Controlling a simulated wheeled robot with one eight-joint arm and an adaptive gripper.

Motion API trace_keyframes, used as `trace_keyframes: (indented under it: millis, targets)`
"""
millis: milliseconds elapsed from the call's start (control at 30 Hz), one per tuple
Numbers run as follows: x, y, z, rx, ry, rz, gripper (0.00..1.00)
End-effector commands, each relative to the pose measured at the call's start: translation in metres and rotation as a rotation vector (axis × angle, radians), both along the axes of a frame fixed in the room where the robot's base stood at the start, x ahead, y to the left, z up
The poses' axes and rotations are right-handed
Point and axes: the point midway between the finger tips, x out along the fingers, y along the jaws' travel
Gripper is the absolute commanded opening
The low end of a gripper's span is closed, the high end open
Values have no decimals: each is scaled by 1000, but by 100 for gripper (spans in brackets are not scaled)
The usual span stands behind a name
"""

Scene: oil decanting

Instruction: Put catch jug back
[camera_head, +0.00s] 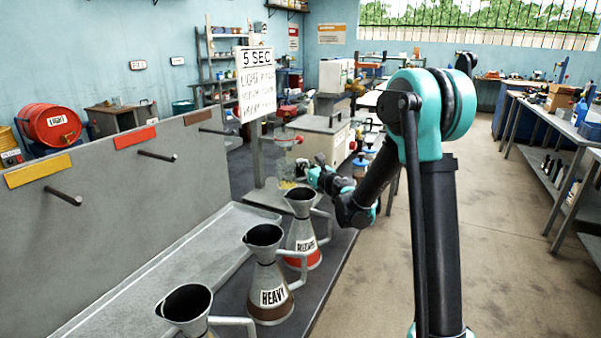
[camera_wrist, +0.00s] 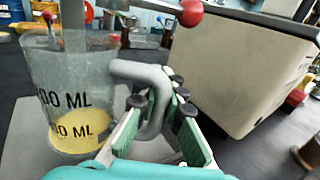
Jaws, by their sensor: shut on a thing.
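The catch jug (camera_wrist: 75,92) is a clear vessel with ML markings, a grey handle and a shallow layer of yellow liquid. It looks upright in the wrist view. My gripper (camera_wrist: 158,100) is shut on the jug's handle, with a finger on either side of it. In the head view the jug (camera_head: 287,172) is small, behind the metal cans, with my gripper (camera_head: 319,172) at its right. Whether the jug's base touches the surface is unclear.
Cans labelled HEAVY (camera_head: 272,298) and, partly hidden, a red-banded one (camera_head: 303,240) stand on the bench, with another can (camera_head: 187,305) in front. A grey tray (camera_head: 165,270) lies along the pegged panel (camera_head: 120,215). A beige box (camera_wrist: 240,65) stands right of my gripper.

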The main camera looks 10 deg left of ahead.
Motion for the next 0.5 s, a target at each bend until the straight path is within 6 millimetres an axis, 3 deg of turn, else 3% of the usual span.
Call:
trace_keyframes:
  millis: [133, 333, 500]
  targets:
    - [12, 9, 0, 0, 0, 1, 0]
    - [11, 8, -31, 0, 0, 0, 0]
    - [11, 8, -35, 0, 0, 0, 0]
